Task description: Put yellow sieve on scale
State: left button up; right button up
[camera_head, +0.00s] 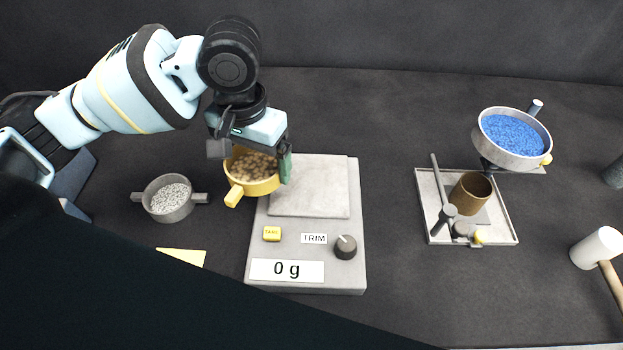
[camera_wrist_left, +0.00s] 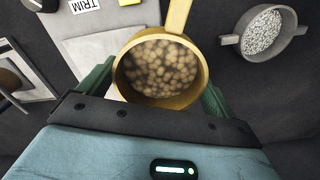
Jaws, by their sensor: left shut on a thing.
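The yellow sieve (camera_head: 254,187) is a round pan with a short handle, holding brown pebbles. It also shows in the left wrist view (camera_wrist_left: 178,24). My left gripper (camera_head: 254,152) is shut on it, with green fingers on both sides of its rim. The sieve is at the left edge of the scale (camera_head: 305,256) and looks held above the surface; the exact height is hard to tell. The scale has a grey square plate (camera_head: 312,190), which is bare, and its display reads 0 g. My right gripper is not in view.
A grey sieve (camera_head: 158,207) with pale grains stands left of the scale. A yellow note (camera_head: 184,257) lies in front of it. At right are a bowl of blue grains (camera_head: 481,137) on a stand, a tray (camera_head: 428,192) with a brown cup (camera_head: 469,194), and a mallet (camera_head: 598,249).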

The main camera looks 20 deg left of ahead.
pick_arm(q)
jog(key=m, duration=0.1)
jog(key=s+m, duration=0.1)
jog(key=m, duration=0.5)
jog(key=shift+s+d, duration=0.2)
jog(key=shift+s, duration=0.2)
jog(key=m, duration=0.2)
jog(key=s+m, duration=0.1)
jog(key=m, duration=0.1)
jog(key=shift+d+p, duration=0.1)
jog(key=shift+p, duration=0.25)
jog(key=s+m, duration=0.2)
jog(key=m, duration=2.3)
send_over(308, 184)
jog(key=shift+s+f+p, duration=0.15)
jog(key=shift+f+p, duration=0.2)
jog(key=shift+f, duration=0.6)
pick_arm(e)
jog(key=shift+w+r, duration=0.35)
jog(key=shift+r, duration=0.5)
